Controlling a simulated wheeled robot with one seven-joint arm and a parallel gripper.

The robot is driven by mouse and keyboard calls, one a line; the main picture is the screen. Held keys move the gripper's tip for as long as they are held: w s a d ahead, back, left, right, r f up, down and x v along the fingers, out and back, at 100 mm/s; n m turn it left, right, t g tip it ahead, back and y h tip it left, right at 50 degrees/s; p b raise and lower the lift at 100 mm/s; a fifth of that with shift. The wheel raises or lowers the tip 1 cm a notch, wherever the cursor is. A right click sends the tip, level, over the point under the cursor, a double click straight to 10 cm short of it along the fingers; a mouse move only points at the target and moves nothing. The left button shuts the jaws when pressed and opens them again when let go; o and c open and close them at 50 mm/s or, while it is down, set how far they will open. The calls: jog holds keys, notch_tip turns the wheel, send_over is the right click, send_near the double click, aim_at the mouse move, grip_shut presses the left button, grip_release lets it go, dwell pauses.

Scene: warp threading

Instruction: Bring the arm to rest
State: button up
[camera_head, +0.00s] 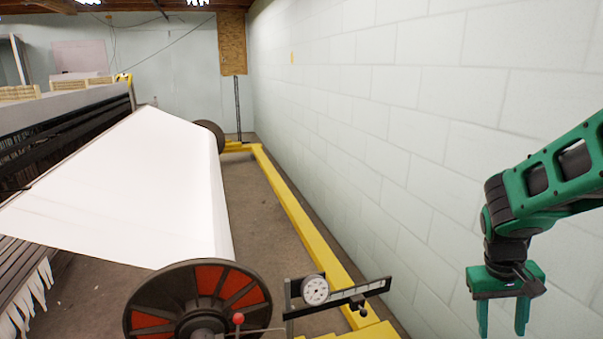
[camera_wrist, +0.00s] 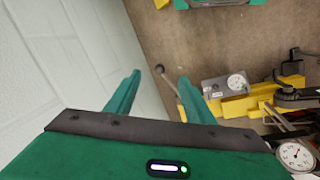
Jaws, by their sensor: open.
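My green gripper (camera_head: 503,322) hangs pointing down at the right of the head view, in front of the pale block wall. Its two fingers are apart and nothing is between them. In the wrist view the open fingers (camera_wrist: 160,95) show against the wall and the brown floor. My green arm comes in from the right edge of the head view, bent at a dark joint above the gripper.
The block wall (camera_head: 400,130) runs along the right. A warp beam with white sheet (camera_head: 130,190) and a red-and-black flange (camera_head: 225,285) stands left. A dial gauge (camera_head: 315,290) sits near a yellow rail (camera_head: 300,215). The wrist view shows a second dial box (camera_wrist: 225,88).

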jog(key=s+r+m+y, duration=0.1)
jog(key=s+r, duration=0.3)
jog(key=s, duration=0.4)
jog(key=s+a+r+m+y, duration=0.1)
jog(key=s+r+m, duration=0.2)
jog(key=s, duration=0.5)
jog(key=shift+s+a+r+t+y, duration=0.2)
jog(key=shift+a+r+t+y, duration=0.1)
jog(key=shift+r+t+y, duration=0.1)
jog(key=shift+w+f, duration=0.25)
jog(key=shift+w, duration=0.4)
